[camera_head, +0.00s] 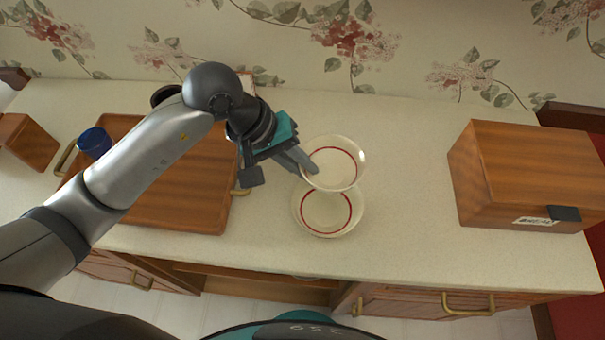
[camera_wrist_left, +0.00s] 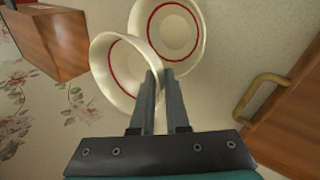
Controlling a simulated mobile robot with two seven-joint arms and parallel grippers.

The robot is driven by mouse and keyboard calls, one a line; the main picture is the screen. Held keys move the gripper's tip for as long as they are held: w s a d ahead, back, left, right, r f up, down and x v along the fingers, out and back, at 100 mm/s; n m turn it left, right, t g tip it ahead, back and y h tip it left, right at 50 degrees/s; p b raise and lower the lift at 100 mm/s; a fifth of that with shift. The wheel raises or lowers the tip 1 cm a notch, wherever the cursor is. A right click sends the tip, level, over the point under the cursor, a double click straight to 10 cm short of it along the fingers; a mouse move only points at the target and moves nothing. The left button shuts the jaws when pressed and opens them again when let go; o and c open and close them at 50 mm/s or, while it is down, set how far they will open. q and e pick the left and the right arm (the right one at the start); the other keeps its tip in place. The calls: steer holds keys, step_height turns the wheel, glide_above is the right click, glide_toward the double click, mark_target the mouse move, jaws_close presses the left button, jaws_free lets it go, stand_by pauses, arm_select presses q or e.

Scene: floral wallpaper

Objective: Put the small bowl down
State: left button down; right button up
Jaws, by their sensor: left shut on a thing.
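The small bowl (camera_head: 340,178) is cream with a red ring inside. My left gripper (camera_head: 307,168) is shut on its left rim. In the left wrist view the small bowl (camera_wrist_left: 112,75) is tilted, with the gripper fingers (camera_wrist_left: 159,76) closed over its rim. A second, slightly larger cream bowl (camera_head: 327,226) with a red ring sits on the counter just in front of it. The held bowl overlaps its back edge in the head view; I cannot tell whether they touch. The second bowl also shows in the left wrist view (camera_wrist_left: 185,32). My right gripper is not in view.
A wooden tray (camera_head: 190,205) with brass handles lies to the left, with a blue cup (camera_head: 94,143) at its left side. A wooden bread box (camera_head: 520,175) stands at the right. The counter (camera_head: 410,190) between the bowls and the bread box is clear.

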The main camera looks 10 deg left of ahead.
arm_select(q)
step_height(320, 180, down, 4)
steer(key=shift+r, duration=0.15)
steer(key=shift+f+b, duration=0.6)
steer(key=shift+b, duration=0.35)
steer(key=c, duration=0.9)
jaws_free()
steer(key=shift+r+p, duration=0.45)
steer(key=shift+p, duration=0.1)
steer(key=shift+r+p, duration=0.35)
steer(key=shift+p, duration=0.15)
steer(key=v, duration=1.1)
steer(key=shift+s+a+r, duration=0.15)
steer(key=shift+a+r, duration=0.1)
steer(key=shift+a, duration=0.05)
